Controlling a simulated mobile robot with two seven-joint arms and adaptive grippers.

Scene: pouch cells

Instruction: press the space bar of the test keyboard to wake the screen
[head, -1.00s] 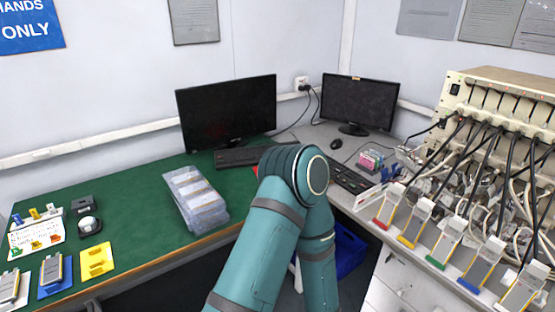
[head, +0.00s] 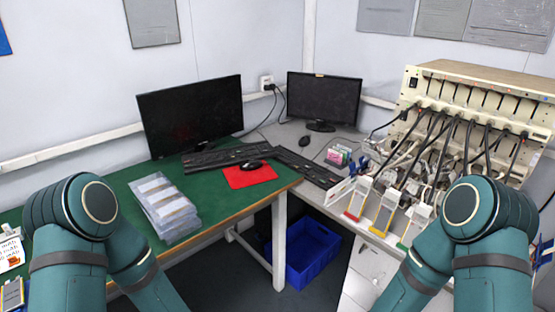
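One black keyboard (head: 228,156) lies on the green-topped desk in front of a dark monitor (head: 192,115). A second black keyboard (head: 308,168) lies on the grey bench, below another dark monitor (head: 323,98). The frames do not show which is the test keyboard, and the space bars are too small to make out. Both screens look black. My two arms show at the lower left and lower right, bent at the elbow. Neither gripper is in view, and no part of my arms covers either keyboard.
A red mat (head: 249,175) with a black mouse (head: 251,165) lies right of the stacked clear trays (head: 164,208). Another mouse (head: 305,141) is on the grey bench. A cabled tester rack (head: 480,110) stands at right. A blue bin (head: 306,250) sits below.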

